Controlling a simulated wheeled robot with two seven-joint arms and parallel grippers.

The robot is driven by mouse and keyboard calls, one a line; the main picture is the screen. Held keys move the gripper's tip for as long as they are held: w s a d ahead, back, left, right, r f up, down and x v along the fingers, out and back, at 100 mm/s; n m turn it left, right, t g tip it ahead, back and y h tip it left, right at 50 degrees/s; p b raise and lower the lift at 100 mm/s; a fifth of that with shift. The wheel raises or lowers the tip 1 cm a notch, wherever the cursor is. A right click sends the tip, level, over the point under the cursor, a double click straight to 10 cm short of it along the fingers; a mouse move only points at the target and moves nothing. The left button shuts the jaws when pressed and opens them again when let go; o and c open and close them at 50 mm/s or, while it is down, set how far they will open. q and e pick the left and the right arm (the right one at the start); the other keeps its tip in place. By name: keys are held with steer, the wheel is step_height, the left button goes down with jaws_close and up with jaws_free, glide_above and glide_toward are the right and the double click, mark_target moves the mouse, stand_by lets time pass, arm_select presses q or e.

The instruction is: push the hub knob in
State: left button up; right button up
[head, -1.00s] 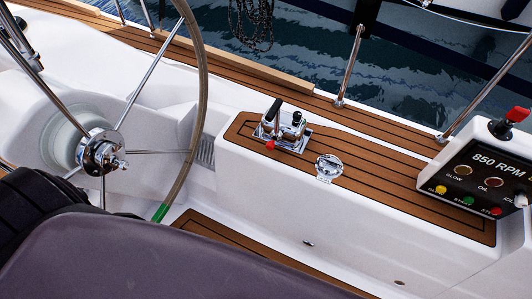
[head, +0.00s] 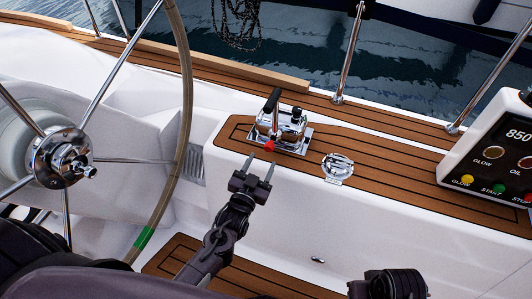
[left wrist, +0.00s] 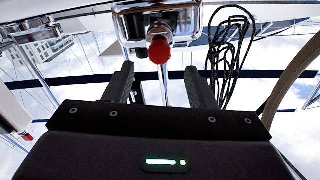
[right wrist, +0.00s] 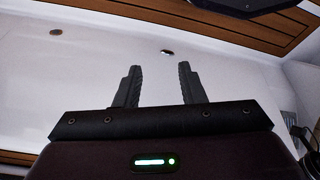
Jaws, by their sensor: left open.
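The hub knob is the red knob (head: 269,145) low on the near side of the chrome throttle control (head: 292,128), below its black-gripped lever. In the left wrist view the red knob (left wrist: 159,50) sticks out from the chrome body (left wrist: 185,20), near the middle above the fingertips. My left gripper (head: 260,165) is just in front of and below the knob in the head view. Its fingers are apart and empty, and it appears clear of the knob. My right gripper (right wrist: 159,68) has its fingers apart with nothing between them, facing the white side wall.
A chrome round fitting (head: 338,167) sits on the teak top (head: 400,185) right of the control. The steering wheel rim (head: 184,100) and wheel hub (head: 62,158) are at left. The engine panel (head: 490,150) is at right. Railing posts stand behind.

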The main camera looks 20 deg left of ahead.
mark_target(268, 150)
arm_select(q)
steer(key=w+b, duration=0.1)
steer(key=w, duration=0.5)
steer(key=shift+d, duration=0.15)
jaws_close()
